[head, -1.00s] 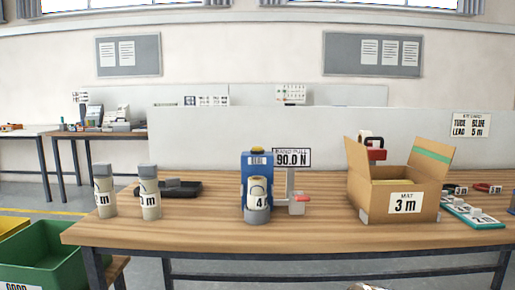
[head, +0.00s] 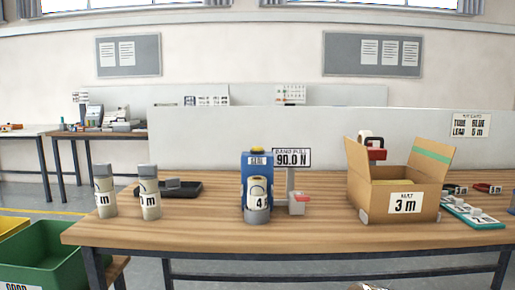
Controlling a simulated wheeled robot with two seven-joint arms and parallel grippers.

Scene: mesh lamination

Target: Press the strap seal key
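A blue strapping device (head: 256,166) with a yellow top stands near the middle of the wooden table, in the head view. A cream roll marked 4 (head: 258,192) sits on a grey round base at its front. Beside it, a grey post (head: 290,180) carries a display (head: 292,158) reading 90.0 N. At the post's foot is a small grey block with a red top (head: 300,198). No label shows which part is the strap seal key.
An open cardboard box (head: 400,190) marked 3 m stands to the right, a tape dispenser (head: 374,150) behind it. Two grey-capped cylinders (head: 149,193) and a black tray (head: 182,190) are at left. A green bin (head: 48,258) is at lower left. The table's front middle is clear.

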